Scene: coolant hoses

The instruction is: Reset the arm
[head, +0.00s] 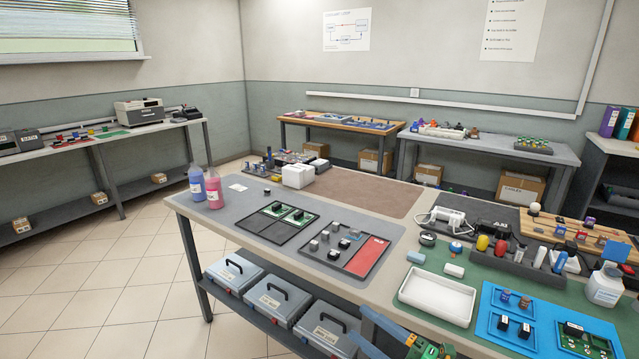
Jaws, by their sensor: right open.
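My right gripper (358,321) shows at the bottom edge of the head view, in front of the table's near edge. Its two blue-grey fingers are spread apart, with nothing seen between them. The rest of that arm is mostly cut off by the frame. My left gripper is not in view. No coolant hose can be clearly made out on the table.
The large table's near edge (300,262) lies close by the gripper. A white tray (437,296), a blue mat (488,326) and a dark tray with a red section (368,256) are on top. Grey cases (283,301) stand on the shelf below. Floor is clear at left.

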